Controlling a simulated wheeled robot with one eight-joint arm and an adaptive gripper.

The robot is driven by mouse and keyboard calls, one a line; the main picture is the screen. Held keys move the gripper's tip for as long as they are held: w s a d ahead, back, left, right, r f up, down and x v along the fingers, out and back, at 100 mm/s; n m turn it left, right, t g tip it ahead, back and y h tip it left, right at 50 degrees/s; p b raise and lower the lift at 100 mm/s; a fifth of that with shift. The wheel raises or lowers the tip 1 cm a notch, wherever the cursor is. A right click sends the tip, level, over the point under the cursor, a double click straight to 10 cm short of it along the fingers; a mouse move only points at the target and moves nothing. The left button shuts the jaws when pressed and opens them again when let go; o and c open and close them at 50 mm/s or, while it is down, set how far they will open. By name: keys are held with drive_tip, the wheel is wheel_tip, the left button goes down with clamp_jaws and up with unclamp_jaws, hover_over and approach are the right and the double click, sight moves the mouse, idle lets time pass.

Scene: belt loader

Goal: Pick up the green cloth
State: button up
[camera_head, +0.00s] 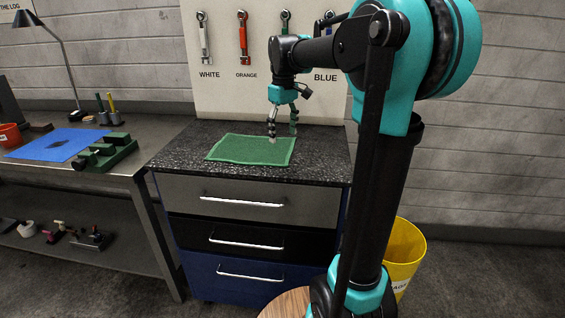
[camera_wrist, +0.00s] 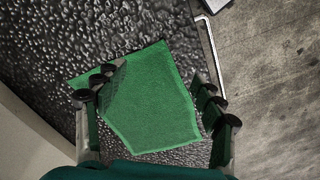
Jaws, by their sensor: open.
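The green cloth (camera_head: 250,149) lies flat on the dark speckled top of the drawer cabinet in the head view. In the wrist view the cloth (camera_wrist: 150,98) spreads between and beyond my fingers. My gripper (camera_head: 282,135) is open and points down over the cloth's back right part. In the wrist view my gripper (camera_wrist: 155,92) has one finger at the left and one at the right, with cloth between them. I cannot tell whether the fingertips touch the cloth.
The cabinet top (camera_head: 325,150) is otherwise clear. A pegboard with hanging wrenches (camera_head: 243,38) stands close behind. A workbench at the left holds a blue mat (camera_head: 55,143) and a green vise (camera_head: 105,153). A yellow bin (camera_head: 404,254) stands at the right.

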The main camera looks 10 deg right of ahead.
sight(284, 165)
drive_tip(key=shift+s+f, duration=0.1)
drive_tip(key=shift+f, duration=4.45)
drive_tip(key=shift+f, duration=0.2)
drive_tip(key=shift+f, duration=0.25)
drive_tip(key=c, duration=0.7)
drive_tip(key=shift+r, duration=0.1)
drive_tip(key=shift+c, duration=0.2)
drive_tip(key=shift+d+r, duration=0.1)
drive_tip(key=shift+r, duration=0.3)
drive_tip(key=c, duration=0.5)
wheel_tip(284, 165, up, 10)
drive_tip(key=shift+r, duration=0.15)
clamp_jaws()
drive_tip(key=shift+r, duration=0.4)
